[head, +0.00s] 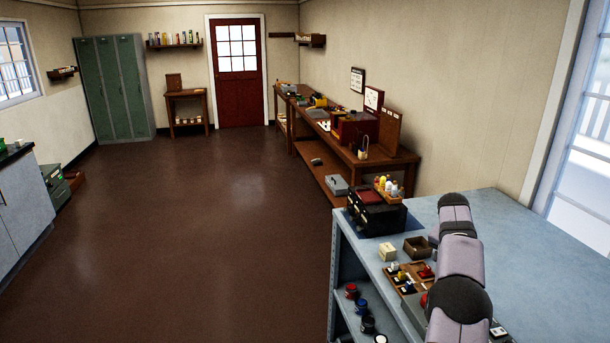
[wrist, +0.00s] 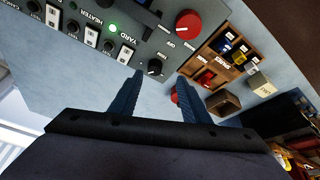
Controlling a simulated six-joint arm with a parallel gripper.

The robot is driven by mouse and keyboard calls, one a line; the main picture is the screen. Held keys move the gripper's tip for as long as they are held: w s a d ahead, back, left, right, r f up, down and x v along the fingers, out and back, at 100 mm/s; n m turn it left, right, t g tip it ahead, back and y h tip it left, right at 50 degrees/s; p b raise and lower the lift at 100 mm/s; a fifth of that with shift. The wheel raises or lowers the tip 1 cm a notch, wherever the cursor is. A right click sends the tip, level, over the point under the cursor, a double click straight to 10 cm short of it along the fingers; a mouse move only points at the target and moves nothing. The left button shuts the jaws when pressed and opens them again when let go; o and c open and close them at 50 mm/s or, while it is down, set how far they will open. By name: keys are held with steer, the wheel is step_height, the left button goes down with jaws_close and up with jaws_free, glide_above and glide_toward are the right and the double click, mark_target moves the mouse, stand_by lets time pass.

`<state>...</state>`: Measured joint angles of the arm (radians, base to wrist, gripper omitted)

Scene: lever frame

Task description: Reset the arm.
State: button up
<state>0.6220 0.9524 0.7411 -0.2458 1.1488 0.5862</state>
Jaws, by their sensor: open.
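My gripper (wrist: 160,78) shows in the wrist view with its two blue fingers apart and nothing between them. Beyond the fingertips is a dark grey control panel (wrist: 150,42) with a row of toggle switches, labels reading HEATER and YARD, and a lit green lamp (wrist: 113,28). A large red knob (wrist: 188,22) sits on the panel above and right of the fingertips. A smaller black knob (wrist: 155,66) lies just beyond the gap between the fingers. I cannot tell the distance to it. In the head view my arm hides the gripper and most of the panel.
Beside the panel are a wooden compartment tray (head: 413,287) with small coloured items, a brown open box (head: 417,246), a cream block (head: 388,252) and a black drawer unit (head: 376,214). The blue-grey bench top (head: 530,250) is clear to the right of my arm.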

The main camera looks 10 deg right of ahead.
steer(key=s+a+n+y, duration=0.1)
steer(key=s+a+n, duration=0.25)
steer(key=a, duration=1.05)
steer(key=s+a+n+y, duration=0.2)
steer(key=s+a+n, duration=0.15)
steer(key=a, duration=0.95)
steer(key=s+a+f+n+g+y, duration=0.1)
steer(key=s+a+f+n, duration=0.2)
steer(key=s+a, duration=0.6)
steer(key=s+a+f+n, duration=0.35)
steer(key=s+a, duration=0.25)
steer(key=s, duration=0.5)
step_height(320, 180, down, 32)
steer(key=b, duration=3.2)
steer(key=shift+r+m, duration=0.1)
steer(key=shift+m, duration=0.15)
step_height(320, 180, up, 22)
steer(key=p, duration=2.2)
